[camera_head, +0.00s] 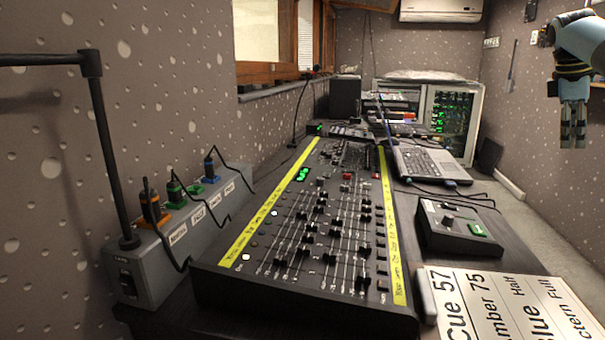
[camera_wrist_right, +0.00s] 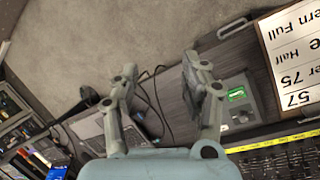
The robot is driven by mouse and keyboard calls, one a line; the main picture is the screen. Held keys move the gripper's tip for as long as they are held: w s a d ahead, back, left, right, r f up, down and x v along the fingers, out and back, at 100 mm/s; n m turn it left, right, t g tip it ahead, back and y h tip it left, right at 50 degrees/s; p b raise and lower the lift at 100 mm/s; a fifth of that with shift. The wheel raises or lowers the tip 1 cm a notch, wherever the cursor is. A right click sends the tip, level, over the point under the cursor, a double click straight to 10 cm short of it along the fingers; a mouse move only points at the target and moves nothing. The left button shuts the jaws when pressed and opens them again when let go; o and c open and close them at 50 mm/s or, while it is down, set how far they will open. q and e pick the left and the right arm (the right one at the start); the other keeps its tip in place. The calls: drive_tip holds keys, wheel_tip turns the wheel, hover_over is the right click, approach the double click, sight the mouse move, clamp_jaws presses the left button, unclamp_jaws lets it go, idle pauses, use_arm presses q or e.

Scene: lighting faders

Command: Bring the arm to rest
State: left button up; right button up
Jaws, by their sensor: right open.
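My right gripper (camera_head: 573,125) hangs at the upper right of the head view, fingers pointing down, well clear of the desk. In the right wrist view my right gripper (camera_wrist_right: 158,75) shows two fingers spread apart with nothing between them. The lighting desk (camera_head: 225,277) with its rows of faders lies in the middle of the head view, yellow label strips along both sides. Part of the desk (camera_wrist_right: 285,158) shows at the lower right of the wrist view. My left gripper is in neither view.
A small box with a green button (camera_head: 465,232) and a cue card (camera_head: 500,305) lie right of the desk. A laptop (camera_head: 425,162) stands behind them. A grey box with plugs (camera_head: 160,270) and a black post (camera_head: 105,140) stand at left. The air around my right gripper looks free.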

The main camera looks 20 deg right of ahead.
drive_tip(key=s+d+f+m+h, duration=0.1)
drive_tip(key=s+d+f+h, duration=0.2)
drive_tip(key=f, duration=0.5)
drive_tip(key=s+d+f+h, duration=0.1)
drive_tip(key=s+d+f, duration=0.35)
drive_tip(key=f, duration=0.35)
drive_tip(key=s+d+f+m+h, duration=0.1)
drive_tip(key=s+d+f+h, duration=0.2)
drive_tip(key=s+f, duration=0.35)
drive_tip(key=s+f+n+t, duration=0.2)
drive_tip(key=s+f+t, duration=0.1)
drive_tip(key=s+f, duration=1)
drive_tip(key=s+a+f+m+y, duration=0.15)
drive_tip(key=s+a+f, duration=0.25)
drive_tip(key=a+f, duration=0.45)
drive_tip(key=s+a+f+y, duration=0.25)
drive_tip(key=a+f, duration=0.35)
drive_tip(key=a, duration=0.5)
drive_tip(key=s+a+f+m+y, duration=0.1)
drive_tip(key=s+a+f, duration=0.4)
drive_tip(key=a+f, duration=0.4)
drive_tip(key=s+a+f+y, duration=0.1)
drive_tip(key=a+f+y, duration=0.1)
drive_tip(key=a, duration=1.4)
drive_tip(key=s+a+f+m+g+y, duration=0.1)
drive_tip(key=a+f, duration=0.3)
drive_tip(key=a, duration=1.2)
drive_tip(key=shift+s+f+y, duration=0.2)
drive_tip(key=shift+f+y, duration=0.15)
drive_tip(key=shift+y, duration=0.45)
